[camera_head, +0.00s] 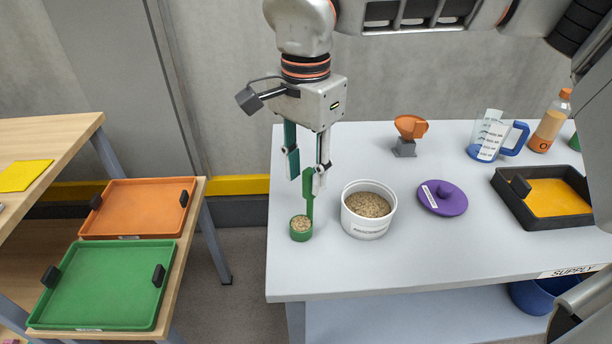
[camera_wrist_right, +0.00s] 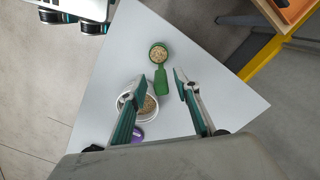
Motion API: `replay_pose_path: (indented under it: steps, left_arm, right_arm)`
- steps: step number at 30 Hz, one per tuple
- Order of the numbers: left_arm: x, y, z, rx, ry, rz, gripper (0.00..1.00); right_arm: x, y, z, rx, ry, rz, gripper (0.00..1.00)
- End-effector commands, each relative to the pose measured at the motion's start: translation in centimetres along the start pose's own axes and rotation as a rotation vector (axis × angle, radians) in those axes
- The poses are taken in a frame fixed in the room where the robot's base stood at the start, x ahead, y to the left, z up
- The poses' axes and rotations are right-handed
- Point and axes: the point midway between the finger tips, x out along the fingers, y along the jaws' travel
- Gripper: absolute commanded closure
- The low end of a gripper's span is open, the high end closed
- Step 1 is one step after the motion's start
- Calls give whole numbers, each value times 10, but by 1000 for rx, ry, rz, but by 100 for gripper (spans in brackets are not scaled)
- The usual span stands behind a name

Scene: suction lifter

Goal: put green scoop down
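My right gripper (camera_head: 306,183) is just above the scoop, fingers pointing down. In the wrist view its two fingers (camera_wrist_right: 157,84) are spread, with gaps visible on both sides of the handle. It looks open and not closed on the handle. My left gripper is in neither view.
A white tub (camera_head: 366,228) of grains stands close right of the scoop. A purple lid (camera_head: 443,198), orange funnel (camera_head: 411,126), measuring jug (camera_head: 487,136), bottle (camera_head: 550,124) and black tray (camera_head: 515,205) are further right. Orange (camera_head: 140,207) and green trays (camera_head: 105,285) sit on a lower shelf at left.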

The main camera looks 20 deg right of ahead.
Motion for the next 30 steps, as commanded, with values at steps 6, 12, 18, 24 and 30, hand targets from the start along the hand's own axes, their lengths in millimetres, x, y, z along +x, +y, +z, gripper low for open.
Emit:
replay_pose_path:
  steps: [6, 12, 18, 24, 30]
  left_arm:
    - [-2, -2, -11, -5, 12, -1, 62]
    - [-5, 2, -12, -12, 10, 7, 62]
    - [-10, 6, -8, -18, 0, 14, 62]
    - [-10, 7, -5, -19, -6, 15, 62]
    - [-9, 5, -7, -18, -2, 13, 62]
  right_arm:
    - [-50, -1, 0, 2, 3, -8, 69]
    - [-86, 0, 0, 1, 2, -5, 69]
    - [-104, 0, 0, 1, 1, -3, 69]
    - [-106, 0, 0, 1, 0, 0, 69]
    - [-106, 0, 0, 1, 0, 0, 69]
